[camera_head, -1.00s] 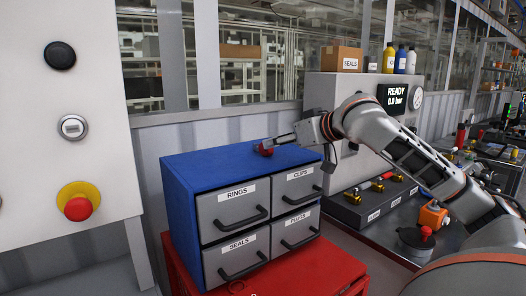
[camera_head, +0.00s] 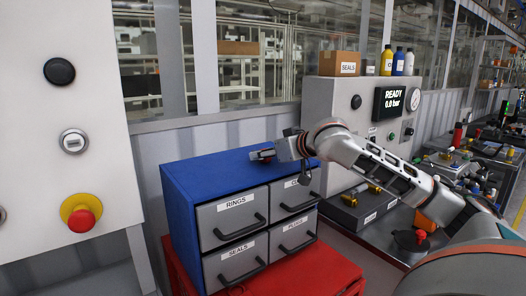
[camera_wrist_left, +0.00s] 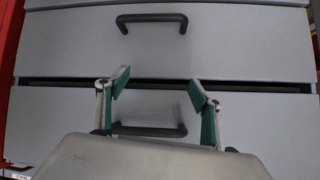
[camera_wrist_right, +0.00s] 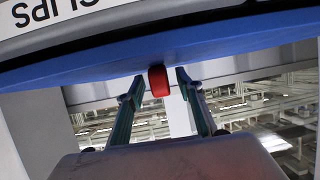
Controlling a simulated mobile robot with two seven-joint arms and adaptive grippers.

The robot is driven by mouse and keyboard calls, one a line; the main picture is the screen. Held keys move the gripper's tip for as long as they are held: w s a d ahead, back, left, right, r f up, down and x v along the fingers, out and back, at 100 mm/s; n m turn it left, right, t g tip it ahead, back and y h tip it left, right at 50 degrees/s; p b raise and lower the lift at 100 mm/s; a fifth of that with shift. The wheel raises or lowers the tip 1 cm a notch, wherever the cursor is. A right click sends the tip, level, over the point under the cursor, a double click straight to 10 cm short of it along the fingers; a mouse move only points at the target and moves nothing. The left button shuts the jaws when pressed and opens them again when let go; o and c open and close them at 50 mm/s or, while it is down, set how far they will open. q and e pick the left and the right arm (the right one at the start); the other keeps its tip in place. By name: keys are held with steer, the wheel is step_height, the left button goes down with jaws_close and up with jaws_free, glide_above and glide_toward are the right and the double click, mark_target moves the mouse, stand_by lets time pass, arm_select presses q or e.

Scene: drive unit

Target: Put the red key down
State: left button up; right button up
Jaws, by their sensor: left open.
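The red key shows as a small red block (camera_wrist_right: 159,81) in the right wrist view. Only a bit of it (camera_head: 267,160) shows in the head view, at the top of the blue cabinet (camera_head: 215,170). My right gripper (camera_head: 262,154) is low over the cabinet top; its fingers (camera_wrist_right: 160,74) stand on either side of the key with a narrow gap at each side, so it looks open. Whether the key rests fully on the top is hard to tell. My left gripper (camera_wrist_left: 157,82) is open and empty in front of grey drawers (camera_wrist_left: 230,40); it is out of the head view.
The cabinet has labelled drawers with black handles and stands on a red base (camera_head: 335,270). A wall panel (camera_head: 100,130) with a red button (camera_head: 82,220) is at left. A grey console (camera_head: 340,95) stands behind my right arm. The cabinet top is otherwise clear.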

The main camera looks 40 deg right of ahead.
steer(key=shift+w+f, duration=0.15)
steer(key=shift+w, duration=0.25)
jaws_close()
